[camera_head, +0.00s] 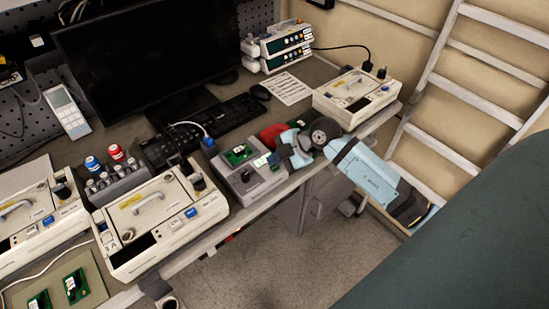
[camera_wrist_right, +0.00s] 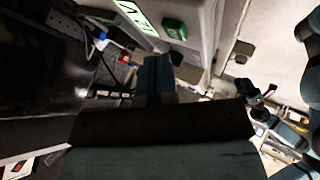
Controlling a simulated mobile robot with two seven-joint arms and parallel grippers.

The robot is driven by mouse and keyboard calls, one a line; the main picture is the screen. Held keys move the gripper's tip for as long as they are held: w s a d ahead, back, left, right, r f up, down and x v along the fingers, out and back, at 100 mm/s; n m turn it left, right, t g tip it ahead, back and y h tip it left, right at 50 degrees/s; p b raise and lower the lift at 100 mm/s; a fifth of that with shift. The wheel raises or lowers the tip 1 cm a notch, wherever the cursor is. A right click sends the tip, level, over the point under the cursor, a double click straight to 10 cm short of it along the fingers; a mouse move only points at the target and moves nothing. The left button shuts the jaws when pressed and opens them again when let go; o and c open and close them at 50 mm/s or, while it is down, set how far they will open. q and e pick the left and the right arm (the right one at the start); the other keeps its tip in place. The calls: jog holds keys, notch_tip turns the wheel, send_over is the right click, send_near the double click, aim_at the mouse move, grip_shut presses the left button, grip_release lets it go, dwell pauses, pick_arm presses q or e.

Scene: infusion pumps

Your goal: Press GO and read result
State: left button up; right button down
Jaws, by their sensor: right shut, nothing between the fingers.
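The grey test box (camera_head: 250,185) stands near the front edge of the bench, with a green circuit board (camera_head: 238,154) on top and a knob on its front. A small lit display (camera_head: 262,161) sits at its right side. In the right wrist view the display (camera_wrist_right: 135,15) shows large dark characters on pale green, too cropped to read. A green button (camera_wrist_right: 173,28) is beside it. My right gripper (camera_head: 284,154) is shut and empty, just right of the display; its fingers (camera_wrist_right: 157,72) point toward the button, apparently apart from it. My left gripper is not in view.
White pump units stand at the left (camera_head: 165,225) and right (camera_head: 357,95) of the box. A keyboard (camera_head: 205,125), a monitor (camera_head: 145,60) and a red object (camera_head: 272,135) are behind it. A white cable with a blue plug (camera_head: 208,142) reaches close to the box.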

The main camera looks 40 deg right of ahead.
dwell(0.6)
jog(key=shift+f, duration=0.4)
jog(key=shift+f+p, duration=0.3)
jog(key=shift+f, duration=0.1)
dwell(0.6)
jog(key=shift+r+p, duration=0.75)
jog(key=shift+p, duration=0.25)
jog(key=shift+r, duration=0.15)
